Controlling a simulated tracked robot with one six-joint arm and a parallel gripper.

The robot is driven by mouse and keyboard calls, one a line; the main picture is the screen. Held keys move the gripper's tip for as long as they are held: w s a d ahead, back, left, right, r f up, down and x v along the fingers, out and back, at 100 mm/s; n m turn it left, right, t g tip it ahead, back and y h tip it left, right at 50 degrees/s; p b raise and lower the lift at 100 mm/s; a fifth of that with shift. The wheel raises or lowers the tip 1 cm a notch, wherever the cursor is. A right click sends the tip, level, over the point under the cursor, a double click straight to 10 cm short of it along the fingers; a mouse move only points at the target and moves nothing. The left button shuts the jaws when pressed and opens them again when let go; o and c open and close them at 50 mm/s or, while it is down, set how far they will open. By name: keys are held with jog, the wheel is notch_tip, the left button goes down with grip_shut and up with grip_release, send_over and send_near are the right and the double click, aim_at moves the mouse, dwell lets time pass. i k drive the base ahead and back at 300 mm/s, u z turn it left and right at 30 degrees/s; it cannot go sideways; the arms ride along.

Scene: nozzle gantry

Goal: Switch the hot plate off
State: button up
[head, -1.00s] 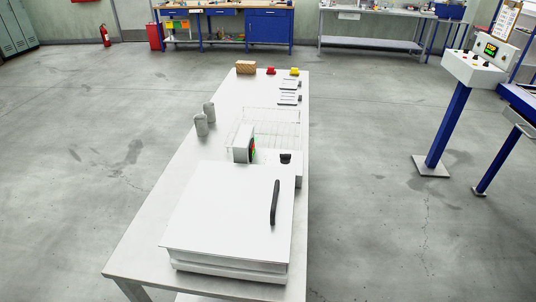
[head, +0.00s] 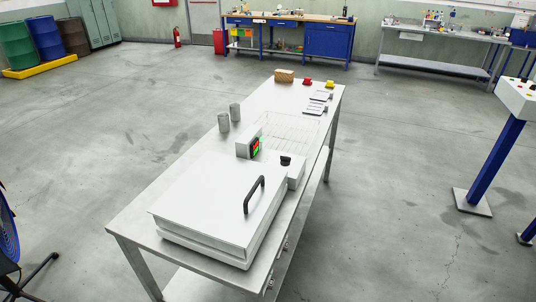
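What looks like the hot plate (head: 200,200) is a white, box-shaped unit with a flat, closed lid. It sits on the near end of a long steel table (head: 130,220). A black bar handle (head: 253,194) is on the right side of the lid. Behind the lid stands a small grey box with a lit red and green display (head: 255,146) facing right. A black knob (head: 286,160) sits on top of a white housing (head: 296,172) at the unit's back right. The knob's setting is too small to read. My gripper is not in view.
A blue fan (head: 8,235) is at left, a control post (head: 495,165) at right. The floor on both sides is open.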

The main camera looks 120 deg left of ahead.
aim_at(286, 160)
jog(key=i, duration=0.5)
jog(key=u, duration=4.65)
jog(key=i, duration=0.1)
jog(key=z, duration=0.55)
